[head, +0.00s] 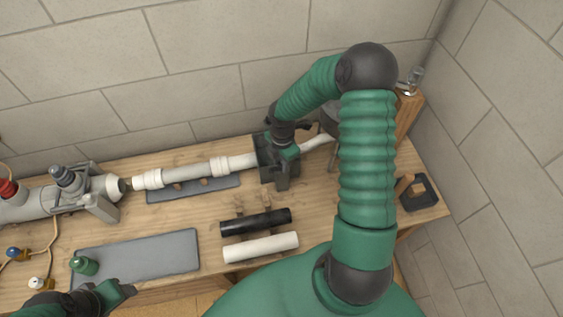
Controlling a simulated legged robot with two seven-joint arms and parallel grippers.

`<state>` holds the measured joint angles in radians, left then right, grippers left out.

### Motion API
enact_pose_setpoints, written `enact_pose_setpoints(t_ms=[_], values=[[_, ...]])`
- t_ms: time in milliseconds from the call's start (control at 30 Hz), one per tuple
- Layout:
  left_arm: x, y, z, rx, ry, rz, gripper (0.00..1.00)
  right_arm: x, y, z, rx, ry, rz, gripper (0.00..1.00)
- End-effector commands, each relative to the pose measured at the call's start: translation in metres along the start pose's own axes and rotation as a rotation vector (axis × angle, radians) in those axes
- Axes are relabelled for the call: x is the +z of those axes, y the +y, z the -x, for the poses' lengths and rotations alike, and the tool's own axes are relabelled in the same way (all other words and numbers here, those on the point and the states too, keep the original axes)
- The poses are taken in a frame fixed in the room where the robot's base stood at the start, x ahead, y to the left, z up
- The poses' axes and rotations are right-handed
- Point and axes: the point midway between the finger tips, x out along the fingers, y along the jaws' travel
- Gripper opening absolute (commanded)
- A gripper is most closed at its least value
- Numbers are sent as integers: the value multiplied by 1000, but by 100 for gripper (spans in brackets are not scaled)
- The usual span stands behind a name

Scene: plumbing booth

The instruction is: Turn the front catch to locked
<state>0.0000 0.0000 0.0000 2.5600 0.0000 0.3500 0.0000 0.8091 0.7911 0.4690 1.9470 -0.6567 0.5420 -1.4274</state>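A white pipe run (205,170) lies along the back of the wooden bench. A dark clamp-like fixture (280,176) holds the pipe right of the middle. My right gripper (284,150) is at this fixture, pointing down on its upper side. Its fingers are mostly hidden by its own wrist and blend into the dark fixture, so I cannot tell if they are open or shut, or touching. I cannot make out the front catch for certain or its position. My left gripper (112,294) is low at the left, by the front of a grey mat (150,254); its opening is unclear.
A grey clamp (97,205) holds the pipe at the left. A green cap-like piece (84,265) is on the mat. A black tube (256,222) and a white tube (261,246) lie at the front. A black block (419,192) is at the right end. Walls close off the back and right.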

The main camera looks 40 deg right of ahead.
Motion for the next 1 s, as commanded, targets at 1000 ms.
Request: enact_pose_setpoints(t_ms=[1000], values=[[-1,0,2,0,0,0,57,0,0,0,0,-1,-64,0]])
